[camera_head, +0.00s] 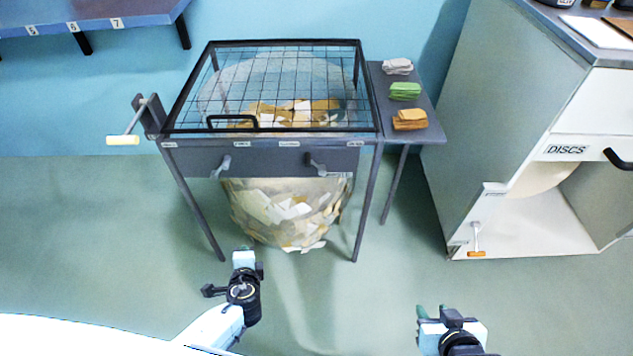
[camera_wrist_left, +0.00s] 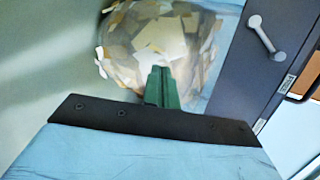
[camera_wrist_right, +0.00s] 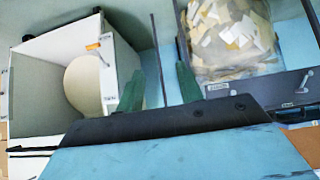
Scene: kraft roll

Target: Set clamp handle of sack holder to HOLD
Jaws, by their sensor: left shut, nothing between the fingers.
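The sack holder is a grey frame (camera_head: 265,158) with a black-edged grid lid; a clear sack (camera_head: 290,205) of paper scraps hangs below. Its front panel has a left lever handle (camera_head: 221,166) and a right lever handle (camera_head: 315,163), both tilted. Labels are too small to read, so I cannot tell which is the clamp handle. One lever (camera_wrist_left: 265,37) also shows in the left wrist view. My left gripper (camera_head: 244,252) is shut and empty, in front of and below the panel. My right gripper (camera_head: 432,311) is open and empty, farther right and nearer me.
A crank with a yellow grip (camera_head: 123,139) sticks out at the holder's left. A side shelf (camera_head: 422,124) carries folded white, green and orange cloths. A white cabinet marked DISCS (camera_head: 567,149) stands at right. The floor (camera_head: 345,290) between my grippers is clear.

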